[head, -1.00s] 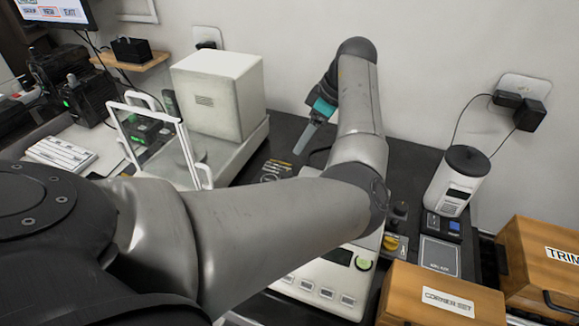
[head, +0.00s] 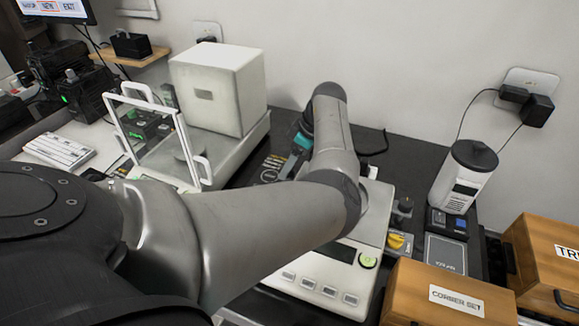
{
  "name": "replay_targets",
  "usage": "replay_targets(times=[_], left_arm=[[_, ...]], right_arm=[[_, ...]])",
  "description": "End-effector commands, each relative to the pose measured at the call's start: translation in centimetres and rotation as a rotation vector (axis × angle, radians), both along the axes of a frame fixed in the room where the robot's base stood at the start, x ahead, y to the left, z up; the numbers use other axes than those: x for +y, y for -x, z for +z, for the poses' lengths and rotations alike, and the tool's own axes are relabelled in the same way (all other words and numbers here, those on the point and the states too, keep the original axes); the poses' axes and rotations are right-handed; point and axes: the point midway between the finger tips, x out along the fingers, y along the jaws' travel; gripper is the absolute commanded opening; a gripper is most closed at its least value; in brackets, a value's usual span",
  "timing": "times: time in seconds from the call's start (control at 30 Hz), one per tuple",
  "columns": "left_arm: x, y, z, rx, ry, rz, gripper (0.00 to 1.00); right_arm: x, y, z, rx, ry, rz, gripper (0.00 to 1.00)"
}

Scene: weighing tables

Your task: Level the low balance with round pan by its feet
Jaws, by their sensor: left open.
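The low balance (head: 328,275) is a white, flat body with a row of buttons and a dark display at the front centre. My left arm passes over it and hides most of its top, including nearly all of the round pan. A round green bubble level (head: 368,261) sits at its front right; where the bubble lies in it is too small to tell. My left gripper (head: 291,165), with a teal part, points down behind the balance's back left and is open. Its fingertips are partly hidden by the arm. My right gripper is not in view.
A yellow knob (head: 397,243) and a dark knob (head: 404,205) are beside the balance's right side. A balance with an open glass shield (head: 150,130) stands left. A white canister (head: 464,178) and wooden boxes (head: 440,298) are at right. The wall is close behind.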

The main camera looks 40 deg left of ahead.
Motion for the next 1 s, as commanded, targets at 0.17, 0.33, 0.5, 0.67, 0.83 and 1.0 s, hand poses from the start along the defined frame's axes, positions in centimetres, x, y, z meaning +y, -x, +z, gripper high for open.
replay_targets(times=[0.17, 0.33, 0.5, 0.67, 0.83, 1.0], left_arm=[[0.43, 0.17, -1.11, 0.001, 0.001, 0.000, 0.71], [0.48, 0.17, -1.18, 0.000, 0.000, 0.000, 0.71], [0.46, 0.17, -1.16, 0.000, 0.000, 0.000, 0.65], [0.45, 0.17, -1.14, 0.000, 0.000, 0.000, 0.47], [0.44, 0.16, -1.14, 0.000, 0.000, -0.001, 0.28], [0.43, 0.17, -1.13, 0.001, 0.000, -0.001, 0.09]], right_arm=[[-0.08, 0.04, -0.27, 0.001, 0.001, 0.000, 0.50], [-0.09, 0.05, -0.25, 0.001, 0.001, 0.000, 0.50], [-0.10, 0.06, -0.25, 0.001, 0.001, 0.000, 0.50], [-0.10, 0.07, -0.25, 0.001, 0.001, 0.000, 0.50], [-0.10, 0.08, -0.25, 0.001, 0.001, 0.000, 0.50], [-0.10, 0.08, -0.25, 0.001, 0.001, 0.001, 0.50]])
